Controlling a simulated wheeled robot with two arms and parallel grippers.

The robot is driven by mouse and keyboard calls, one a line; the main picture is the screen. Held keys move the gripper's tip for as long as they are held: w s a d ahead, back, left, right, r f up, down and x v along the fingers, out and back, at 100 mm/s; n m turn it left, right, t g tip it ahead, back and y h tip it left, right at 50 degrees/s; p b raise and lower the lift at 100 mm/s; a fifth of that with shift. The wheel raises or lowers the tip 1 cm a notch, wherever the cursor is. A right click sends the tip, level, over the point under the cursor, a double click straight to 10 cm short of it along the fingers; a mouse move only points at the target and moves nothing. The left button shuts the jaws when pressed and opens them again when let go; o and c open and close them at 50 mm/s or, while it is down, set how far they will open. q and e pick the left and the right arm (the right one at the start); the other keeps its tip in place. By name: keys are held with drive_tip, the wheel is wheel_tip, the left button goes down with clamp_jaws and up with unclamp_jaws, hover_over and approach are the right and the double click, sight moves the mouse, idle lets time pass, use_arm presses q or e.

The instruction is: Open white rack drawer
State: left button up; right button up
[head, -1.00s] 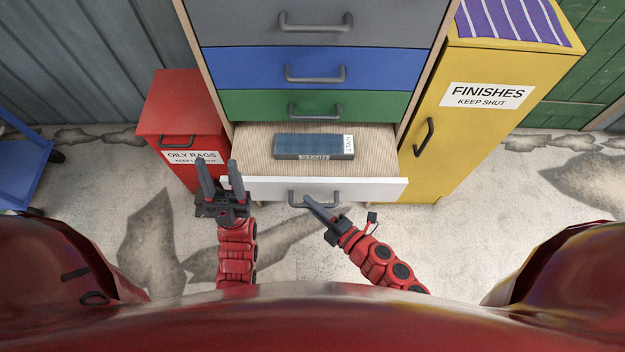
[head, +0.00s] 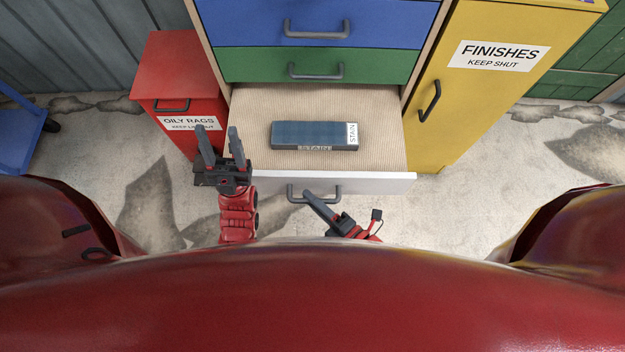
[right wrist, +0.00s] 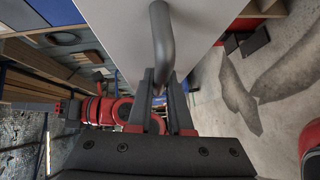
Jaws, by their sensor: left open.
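The white drawer (head: 385,181) is pulled out below the green drawer, and its inside shows. A dark blue box labelled STAIN (head: 315,133) lies flat in it. The drawer's grey bar handle (head: 330,186) is on its front. My right gripper (head: 308,196) is at this handle. In the right wrist view the handle (right wrist: 162,40) passes between the fingers of my right gripper (right wrist: 163,78), which are closed around it. My left gripper (head: 220,135) is open and empty, left of the drawer and in front of the red cabinet.
A red OILY RAGS cabinet (head: 180,80) stands at the left and a yellow FINISHES cabinet (head: 480,100) at the right. The blue drawer (head: 250,22) and green drawer (head: 240,66) above are shut. A blue cart (head: 25,130) is at far left. Floor (head: 450,210) is bare beside the drawer.

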drive_tip(key=o, duration=0.4)
idle(0.3)
drive_tip(key=p+v, duration=0.9)
drive_tip(key=v, duration=0.8)
drive_tip(key=shift+s+d, duration=0.1)
drive_tip(key=shift+s, duration=0.05)
